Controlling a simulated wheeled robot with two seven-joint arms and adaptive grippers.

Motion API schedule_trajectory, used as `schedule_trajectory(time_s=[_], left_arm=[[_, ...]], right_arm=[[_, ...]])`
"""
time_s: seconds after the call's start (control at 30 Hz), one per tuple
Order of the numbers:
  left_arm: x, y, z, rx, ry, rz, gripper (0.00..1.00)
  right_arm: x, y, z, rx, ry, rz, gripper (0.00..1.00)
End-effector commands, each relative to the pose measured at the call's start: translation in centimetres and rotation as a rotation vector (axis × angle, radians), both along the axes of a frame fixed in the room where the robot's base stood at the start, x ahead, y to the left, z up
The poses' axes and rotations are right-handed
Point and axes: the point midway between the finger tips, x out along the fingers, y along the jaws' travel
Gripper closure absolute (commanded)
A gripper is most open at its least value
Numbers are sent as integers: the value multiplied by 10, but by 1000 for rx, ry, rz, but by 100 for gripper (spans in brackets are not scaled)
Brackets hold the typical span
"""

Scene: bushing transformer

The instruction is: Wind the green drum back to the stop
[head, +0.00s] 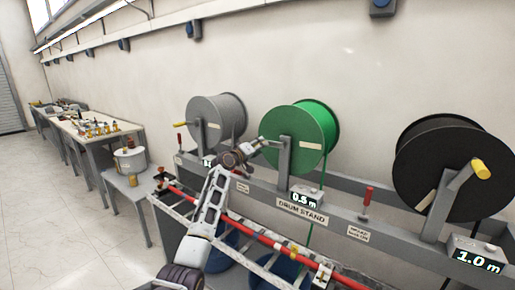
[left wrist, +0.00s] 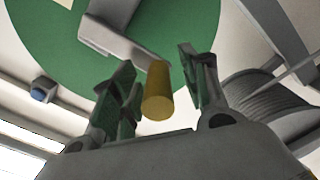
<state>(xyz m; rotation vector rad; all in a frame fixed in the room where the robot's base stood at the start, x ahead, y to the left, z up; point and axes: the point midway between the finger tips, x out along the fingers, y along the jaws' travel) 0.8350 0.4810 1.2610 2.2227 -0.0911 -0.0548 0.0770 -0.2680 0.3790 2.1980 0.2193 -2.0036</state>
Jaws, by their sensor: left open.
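The green drum (head: 303,125) hangs on the grey drum stand (head: 262,190), with green line running down from it. The display (head: 306,199) below it reads 0.5 m. My left gripper (head: 264,143) is at the drum's left front. In the left wrist view, the green drum (left wrist: 60,50) fills the back, with its grey crank arm (left wrist: 112,38) in front. A yellow crank handle (left wrist: 157,88) points toward me between the two open fingers (left wrist: 160,85), with gaps at both sides. In the head view my gripper hides this handle. My right gripper is not in view.
A grey drum (head: 217,117) stands to the left, and a black drum (head: 455,165) with a yellow handle (head: 481,169) to the right. Its display (head: 478,261) reads 1.0 m. A red-handled lever (head: 367,197) rises from the stand. A red bar (head: 262,235) runs in front.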

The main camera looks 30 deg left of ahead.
Motion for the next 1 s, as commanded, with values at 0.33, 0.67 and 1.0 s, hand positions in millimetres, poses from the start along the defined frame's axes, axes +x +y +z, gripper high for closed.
schedule_trajectory(time_s=[0.33,0.67,1.0], left_arm=[[-5,2,3,0,-5,2,55],[-28,4,3,0,-5,3,55],[-58,5,2,0,-4,2,55]], right_arm=[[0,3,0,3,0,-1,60],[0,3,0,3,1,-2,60],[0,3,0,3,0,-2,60]])
